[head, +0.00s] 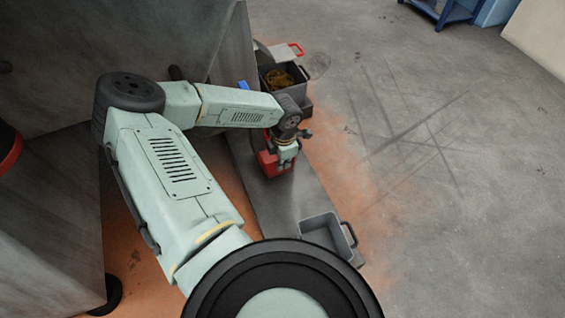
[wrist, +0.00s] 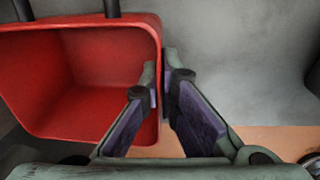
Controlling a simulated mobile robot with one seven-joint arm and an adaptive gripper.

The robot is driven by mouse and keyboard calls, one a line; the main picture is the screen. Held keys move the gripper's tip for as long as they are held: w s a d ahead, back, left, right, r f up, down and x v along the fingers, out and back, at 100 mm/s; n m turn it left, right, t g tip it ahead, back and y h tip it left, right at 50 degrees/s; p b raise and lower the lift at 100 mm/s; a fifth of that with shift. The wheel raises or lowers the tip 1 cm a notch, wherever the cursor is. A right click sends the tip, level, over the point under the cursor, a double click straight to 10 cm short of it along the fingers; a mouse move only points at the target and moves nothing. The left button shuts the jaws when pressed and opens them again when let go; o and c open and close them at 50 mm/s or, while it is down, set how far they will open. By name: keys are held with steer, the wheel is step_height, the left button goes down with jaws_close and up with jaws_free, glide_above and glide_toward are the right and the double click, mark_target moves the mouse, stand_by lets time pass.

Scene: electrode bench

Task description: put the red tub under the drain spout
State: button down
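The red tub (head: 268,163) stands on the grey strip beside the tall grey cabinet in the head view, partly hidden by my gripper (head: 286,161). In the wrist view the open tub (wrist: 85,80) fills the left side and looks empty. My gripper (wrist: 161,78) has one finger inside the tub and one outside its right wall. The fingertips are close together with the wall between them, and they appear shut on it. I cannot make out a drain spout for certain; a small blue part (head: 243,86) shows at the cabinet's edge.
An open grey bin (head: 326,236) with a dark handle stands at the strip's near end. A dark grey box (head: 292,92) holding something yellow stands beyond the tub, near a red-handled item (head: 288,50). Open concrete floor (head: 440,190) lies to the right.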

steer(key=shift+w+r, duration=0.1)
steer(key=shift+r, duration=0.05)
steer(key=c, duration=1.8)
jaws_free()
step_height(320, 180, up, 12)
steer(key=p, duration=0.3)
steer(key=shift+s+p, duration=0.35)
steer(key=shift+p, duration=0.05)
steer(key=shift+d, duration=0.1)
